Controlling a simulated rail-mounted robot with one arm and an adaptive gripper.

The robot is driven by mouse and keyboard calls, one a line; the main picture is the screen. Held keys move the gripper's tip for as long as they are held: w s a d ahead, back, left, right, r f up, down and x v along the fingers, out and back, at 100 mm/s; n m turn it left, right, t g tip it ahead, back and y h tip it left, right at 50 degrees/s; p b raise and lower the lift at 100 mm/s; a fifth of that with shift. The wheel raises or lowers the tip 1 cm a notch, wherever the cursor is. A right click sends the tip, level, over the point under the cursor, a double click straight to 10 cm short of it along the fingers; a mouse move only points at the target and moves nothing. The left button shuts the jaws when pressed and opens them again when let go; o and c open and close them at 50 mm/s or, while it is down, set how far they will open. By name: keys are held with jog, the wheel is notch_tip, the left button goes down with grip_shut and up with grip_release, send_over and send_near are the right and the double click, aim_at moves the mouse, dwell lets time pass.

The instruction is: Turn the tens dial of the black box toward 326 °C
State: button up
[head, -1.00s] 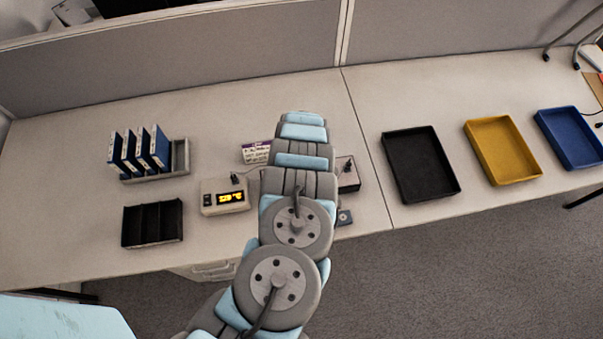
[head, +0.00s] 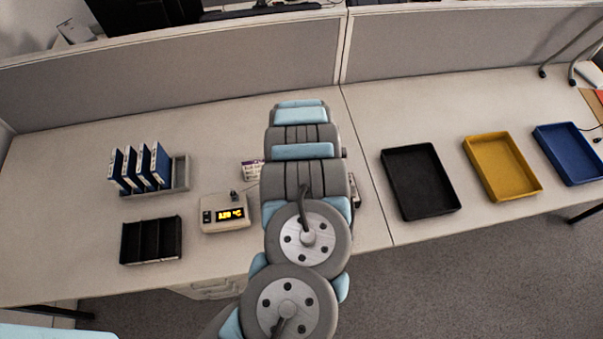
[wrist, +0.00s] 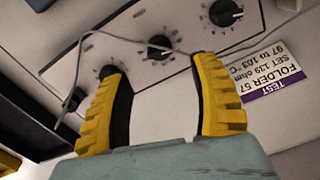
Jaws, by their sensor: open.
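The black box has a light panel (wrist: 190,25) that fills the upper part of the wrist view, tilted. It carries three black dials with ring marks: a left dial (wrist: 107,71) partly behind a finger, a middle dial (wrist: 159,46) and a right dial (wrist: 225,12). I cannot read which is the tens dial. My gripper (wrist: 155,66) is open, its yellow fingers spread apart. The middle dial shows in the gap just beyond the fingertips; the left fingertip overlaps the left dial in the picture, and contact is unclear. In the head view my arm hides nearly all of the box.
A grey cable (wrist: 125,37) crosses the panel. A test card (wrist: 250,60) lies beside it. A beige meter (head: 225,213) with a lit display stands left of my arm, near a black divided tray (head: 151,240) and blue folders (head: 140,168). Black (head: 420,181), yellow (head: 501,167) and blue trays lie right.

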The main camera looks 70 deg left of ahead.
jog(key=shift+r, duration=2.35)
